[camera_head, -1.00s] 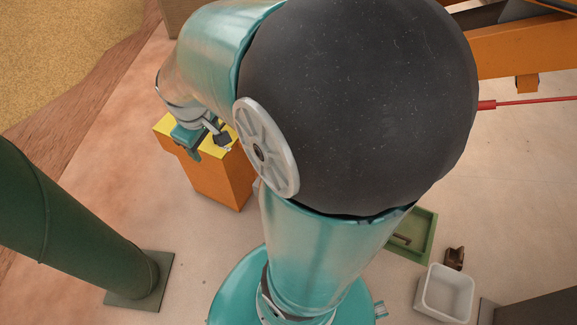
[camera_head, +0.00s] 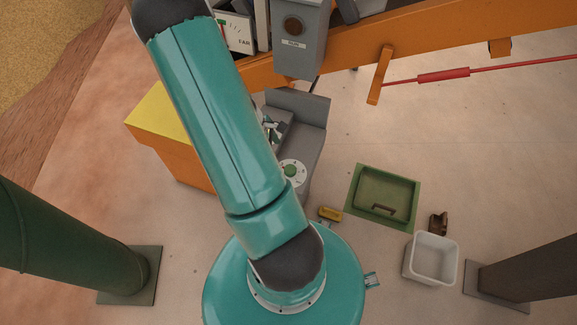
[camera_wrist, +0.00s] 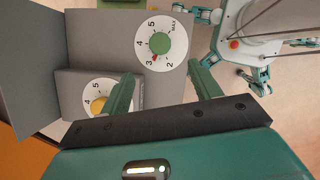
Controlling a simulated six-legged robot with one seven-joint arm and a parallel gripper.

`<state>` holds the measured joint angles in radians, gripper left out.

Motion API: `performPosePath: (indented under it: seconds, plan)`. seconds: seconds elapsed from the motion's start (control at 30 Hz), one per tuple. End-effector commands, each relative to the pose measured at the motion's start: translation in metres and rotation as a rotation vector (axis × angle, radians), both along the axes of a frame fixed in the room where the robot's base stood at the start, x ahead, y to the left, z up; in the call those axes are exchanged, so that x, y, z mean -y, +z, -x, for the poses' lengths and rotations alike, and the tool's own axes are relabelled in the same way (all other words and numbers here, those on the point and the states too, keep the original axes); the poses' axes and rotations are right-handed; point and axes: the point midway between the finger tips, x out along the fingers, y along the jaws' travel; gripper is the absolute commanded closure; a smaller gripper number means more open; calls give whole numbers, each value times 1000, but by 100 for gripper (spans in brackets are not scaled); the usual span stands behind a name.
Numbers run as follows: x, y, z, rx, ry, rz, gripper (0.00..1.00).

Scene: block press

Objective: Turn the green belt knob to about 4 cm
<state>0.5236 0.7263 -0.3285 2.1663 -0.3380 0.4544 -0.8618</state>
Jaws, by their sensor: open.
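The green knob (camera_wrist: 160,43) sits at the middle of a white numbered dial (camera_wrist: 178,28) in the wrist view. A small red pointer on the knob is by the 3. The green knob also shows on a grey console in the head view (camera_head: 290,170). My gripper (camera_wrist: 160,72) is open and empty. Its two teal fingers point towards the green knob's dial and stand apart, with the knob beyond and roughly between their tips. I cannot tell the height of the tips above the dial.
A yellow knob (camera_wrist: 98,104) on a second dial sits beside the left finger, on a raised grey block. A yellow-topped orange box (camera_head: 158,120) stands left of the console. A green tray (camera_head: 352,205) and a white bin (camera_head: 408,265) lie to the right.

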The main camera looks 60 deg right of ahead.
Motion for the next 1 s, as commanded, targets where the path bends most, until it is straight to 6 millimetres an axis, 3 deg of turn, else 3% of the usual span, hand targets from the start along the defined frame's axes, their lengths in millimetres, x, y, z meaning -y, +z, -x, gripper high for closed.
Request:
performPosePath:
  seconds: [0.6,0.8,1.0]
  plan:
    - [17,-100,38,-1,-2,-1,37]
    - [20,-115,44,1,-2,0,37]
    - [20,-117,44,2,-1,1,37]
